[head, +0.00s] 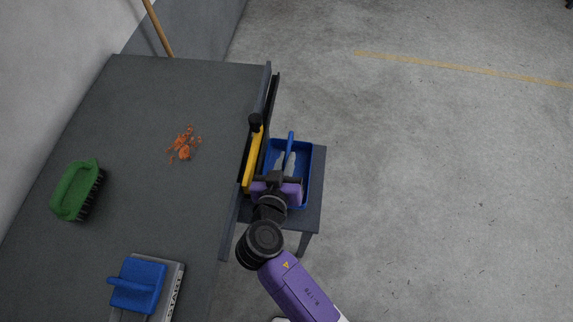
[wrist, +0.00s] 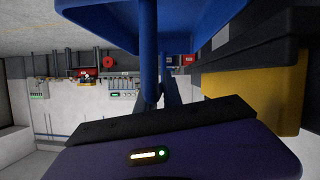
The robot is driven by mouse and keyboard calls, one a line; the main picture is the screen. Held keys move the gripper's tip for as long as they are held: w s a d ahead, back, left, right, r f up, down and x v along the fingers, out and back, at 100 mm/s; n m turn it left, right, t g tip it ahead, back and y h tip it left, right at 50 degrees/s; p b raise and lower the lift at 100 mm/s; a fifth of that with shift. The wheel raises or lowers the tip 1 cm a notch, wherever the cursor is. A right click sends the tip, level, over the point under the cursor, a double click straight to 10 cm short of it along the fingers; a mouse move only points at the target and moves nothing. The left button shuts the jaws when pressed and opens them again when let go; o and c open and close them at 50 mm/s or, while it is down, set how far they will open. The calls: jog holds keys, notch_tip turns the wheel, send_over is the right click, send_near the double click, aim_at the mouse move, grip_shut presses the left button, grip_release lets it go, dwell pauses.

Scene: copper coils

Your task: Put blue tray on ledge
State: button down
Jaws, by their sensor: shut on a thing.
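The blue tray (head: 306,172) is a shallow open tray to the right of the bench, over a small grey side surface. A blue handle bar (head: 290,143) shows at it. My gripper (head: 285,161) is over the tray with its grey fingers shut on the blue bar. In the wrist view the bar (wrist: 148,45) runs from the tray (wrist: 90,12) down to my fingers (wrist: 168,92). I cannot tell if the tray touches the surface below. A dark raised ledge (head: 269,92) runs along the bench's right edge; a yellow-and-black tool (head: 253,160) is beside it.
The dark bench (head: 210,90) holds copper scraps (head: 184,145), a green brush (head: 76,188) and a blue-handled item (head: 138,284) on a grey plate. The grey side surface (head: 317,190) has legs. The floor to the right is clear.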

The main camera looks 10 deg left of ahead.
jog(key=shift+f, duration=1.7)
jog(key=shift+f+b, duration=0.15)
jog(key=shift+b, duration=0.15)
jog(key=c, duration=1.5)
grip_release()
jog(key=shift+r+p, duration=0.25)
jog(key=shift+p, duration=0.1)
jog(key=b+v, duration=0.1)
jog(key=v, duration=1.1)
jog(key=shift+a, duration=0.1)
